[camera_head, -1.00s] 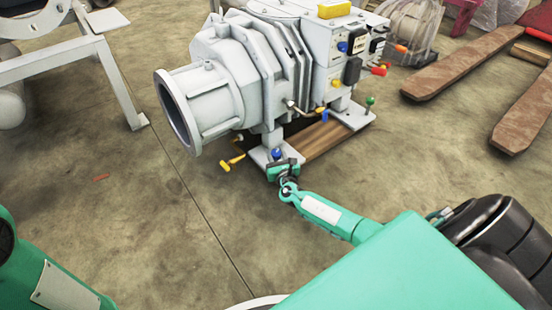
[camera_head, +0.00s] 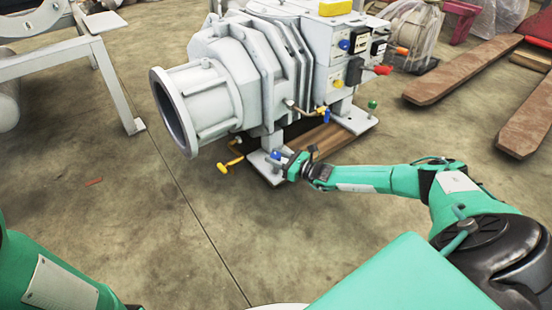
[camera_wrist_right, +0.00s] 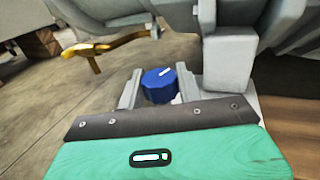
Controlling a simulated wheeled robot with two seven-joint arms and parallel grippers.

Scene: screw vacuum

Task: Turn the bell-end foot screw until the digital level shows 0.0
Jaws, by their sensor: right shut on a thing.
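The grey vacuum pump (camera_head: 262,70) stands on the floor with its open bell end (camera_head: 172,112) to the left. The bell-end foot screw has a blue head (camera_head: 276,154) above the foot plate (camera_head: 266,168). It also shows in the right wrist view (camera_wrist_right: 159,86), between the two grey fingers. My right gripper (camera_head: 284,161) is shut on this blue head, coming from the right. A yellow box (camera_head: 335,8), perhaps the digital level, sits on top of the pump; I cannot see a reading. My left arm shows at the lower left; its gripper is out of view.
A yellow-handled valve (camera_head: 230,164) sticks out left of the foot. A green knob (camera_head: 372,104) is on the far foot. Wooden boards (camera_head: 318,142) lie by the pump's base. Brown beams (camera_head: 463,66) lie at the right.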

